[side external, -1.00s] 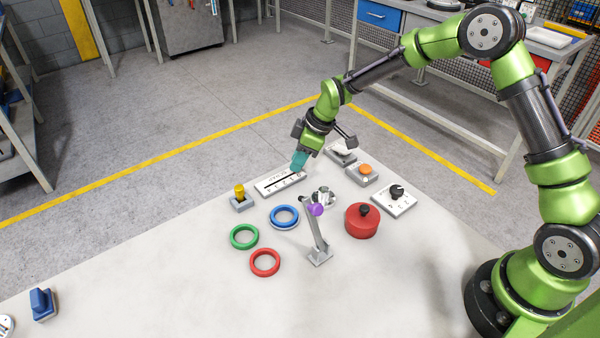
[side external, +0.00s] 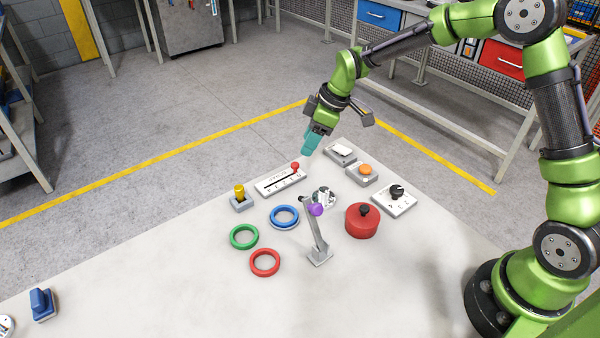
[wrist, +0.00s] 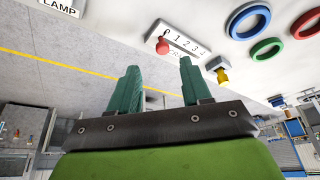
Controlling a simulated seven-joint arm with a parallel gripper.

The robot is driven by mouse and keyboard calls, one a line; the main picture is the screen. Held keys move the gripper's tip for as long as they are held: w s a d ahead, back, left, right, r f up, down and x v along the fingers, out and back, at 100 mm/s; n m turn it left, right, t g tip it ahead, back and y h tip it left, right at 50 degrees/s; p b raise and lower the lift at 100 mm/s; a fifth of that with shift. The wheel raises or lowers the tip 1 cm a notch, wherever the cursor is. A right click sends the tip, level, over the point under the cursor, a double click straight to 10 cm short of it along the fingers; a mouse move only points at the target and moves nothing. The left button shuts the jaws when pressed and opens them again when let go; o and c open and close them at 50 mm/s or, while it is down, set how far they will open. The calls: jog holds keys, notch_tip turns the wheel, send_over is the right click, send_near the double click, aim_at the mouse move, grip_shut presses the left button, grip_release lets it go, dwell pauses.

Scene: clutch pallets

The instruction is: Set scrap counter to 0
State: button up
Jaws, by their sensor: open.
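The scrap counter is a white slider plate (side external: 278,181) with a dark slot and a row of numbers; it also shows in the wrist view (wrist: 186,40). Its red knob (side external: 295,166) stands at the right end of the slot in the side view. In the wrist view the red knob (wrist: 162,46) is at the end marked 0. My gripper (side external: 308,151) hovers just above and beside the knob, apart from it. In the wrist view my gripper (wrist: 158,67) has its two teal fingers spread with nothing between them.
Right of the slider are a white switch (side external: 342,150), an orange button (side external: 365,169) and a black dial (side external: 397,192). A yellow-topped block (side external: 239,192) stands to the left.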

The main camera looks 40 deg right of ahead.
jog(key=v, duration=1)
jog(key=shift+r, duration=0.2)
jog(key=shift+d, duration=0.1)
jog(key=s+r+m+t, duration=0.2)
jog(key=s+m, duration=0.4)
jog(key=s, duration=0.6)
jog(key=s+r+m+t+h, duration=0.1)
jog(key=s+r+m, duration=0.3)
jog(key=s, duration=0.9)
jog(key=m+t, duration=0.1)
jog(key=m, duration=0.2)
jog(key=shift+d, duration=0.25)
jog(key=shift+w, duration=0.1)
jog(key=shift+c, duration=0.3)
